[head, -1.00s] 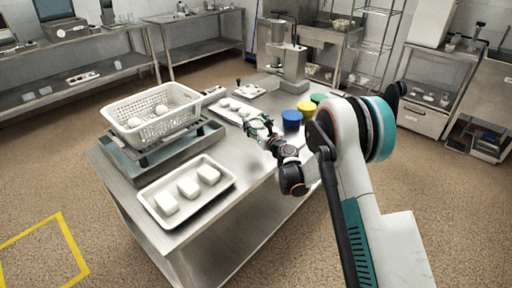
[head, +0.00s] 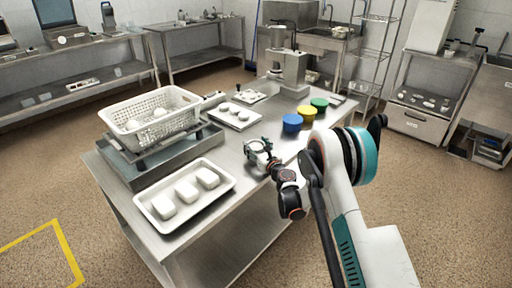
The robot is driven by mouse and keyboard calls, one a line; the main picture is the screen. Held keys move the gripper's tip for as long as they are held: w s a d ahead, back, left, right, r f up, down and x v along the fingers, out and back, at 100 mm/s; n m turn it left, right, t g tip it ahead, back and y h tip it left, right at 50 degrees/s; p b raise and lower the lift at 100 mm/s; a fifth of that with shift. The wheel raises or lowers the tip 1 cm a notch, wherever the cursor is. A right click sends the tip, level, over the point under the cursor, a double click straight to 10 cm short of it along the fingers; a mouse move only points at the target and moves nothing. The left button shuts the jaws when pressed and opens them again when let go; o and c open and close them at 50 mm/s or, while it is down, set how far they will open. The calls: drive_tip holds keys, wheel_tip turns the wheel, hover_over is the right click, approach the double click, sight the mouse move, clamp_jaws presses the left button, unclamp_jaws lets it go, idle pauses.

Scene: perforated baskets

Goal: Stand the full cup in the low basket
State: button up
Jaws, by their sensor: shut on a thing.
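My gripper (head: 260,151) is over the right part of the steel table, in front of the blue container. A small pale thing shows between its fingers, and the gripper is shut on it. It may be the cup, but it is too small and too covered by the fingers to tell, and I cannot see its contents. A white perforated basket (head: 182,122) stands at the table's left on a grey metal stand, with a few whitish round things inside. My gripper is to the right of the basket, well apart from it.
A white tray (head: 222,190) with three white blocks lies at the table's near edge. Another tray (head: 240,126) with small round things lies behind. Blue (head: 292,123), yellow (head: 307,113) and green (head: 320,104) containers stand right. Bare steel (head: 225,147) lies between the trays.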

drive_tip(key=shift+f, duration=0.1)
drive_tip(key=o, duration=0.8)
drive_tip(key=shift+s+d, duration=0.2)
drive_tip(key=shift+s, duration=0.05)
drive_tip(key=p+v, duration=0.3)
drive_tip(key=v, duration=0.6)
drive_tip(key=shift+s+d+r, duration=0.1)
drive_tip(key=shift+s+r, duration=0.05)
drive_tip(key=shift+r, duration=0.05)
drive_tip(key=shift+s+d+f+b, duration=0.25)
drive_tip(key=shift+s+b, duration=0.15)
drive_tip(key=shift+b, duration=0.6)
drive_tip(key=shift+s+d+r+b, duration=0.15)
drive_tip(key=shift+s+d+b, duration=0.1)
drive_tip(key=shift+s+b, duration=0.3)
